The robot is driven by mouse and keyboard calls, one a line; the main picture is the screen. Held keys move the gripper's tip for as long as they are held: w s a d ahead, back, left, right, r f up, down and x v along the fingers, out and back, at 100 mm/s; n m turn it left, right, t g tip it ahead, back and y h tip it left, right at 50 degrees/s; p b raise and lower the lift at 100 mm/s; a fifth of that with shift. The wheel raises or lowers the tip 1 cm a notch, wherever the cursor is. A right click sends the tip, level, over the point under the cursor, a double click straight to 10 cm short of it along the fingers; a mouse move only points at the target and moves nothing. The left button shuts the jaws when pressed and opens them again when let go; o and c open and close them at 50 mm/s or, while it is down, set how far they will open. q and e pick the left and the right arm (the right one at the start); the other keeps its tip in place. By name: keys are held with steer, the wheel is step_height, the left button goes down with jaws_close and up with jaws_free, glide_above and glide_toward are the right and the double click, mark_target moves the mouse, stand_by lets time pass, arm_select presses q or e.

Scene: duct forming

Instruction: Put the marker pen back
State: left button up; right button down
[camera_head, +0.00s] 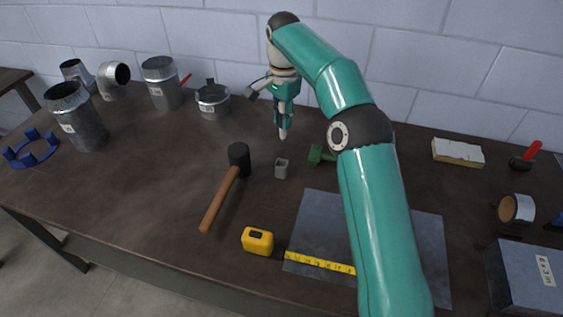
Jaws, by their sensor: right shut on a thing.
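My right gripper (284,108) hangs over the back middle of the table, pointing down. It is shut on a thin, pale object, which seems to be the marker pen (283,131). Its lower end shows below the fingers, roughly upright; the upper part is hidden by the gripper. A small grey square holder (281,170) stands on the table, nearer the front than the pen and apart from it. My left gripper is not in view.
A black-headed mallet (220,200) lies left of the holder, and a small green object (317,156) right of it. A yellow tape measure (257,241) reaches onto a metal sheet (312,215). Duct pieces (85,125) stand at back left.

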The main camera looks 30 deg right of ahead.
step_height(320, 180, down, 14)
steer(key=shift+w+a+r, duration=0.1)
steer(key=shift+a+r, duration=0.05)
steer(key=shift+r, duration=0.1)
stand_by(0.3)
steer(key=c, duration=1.5)
jaws_free()
steer(key=shift+f, duration=0.2)
steer(key=o, duration=0.5)
steer(key=shift+c, duration=0.2)
steer(key=shift+r, duration=0.1)
step_height(320, 180, up, 11)
steer(key=shift+f, duration=0.1)
steer(key=shift+r, duration=0.7)
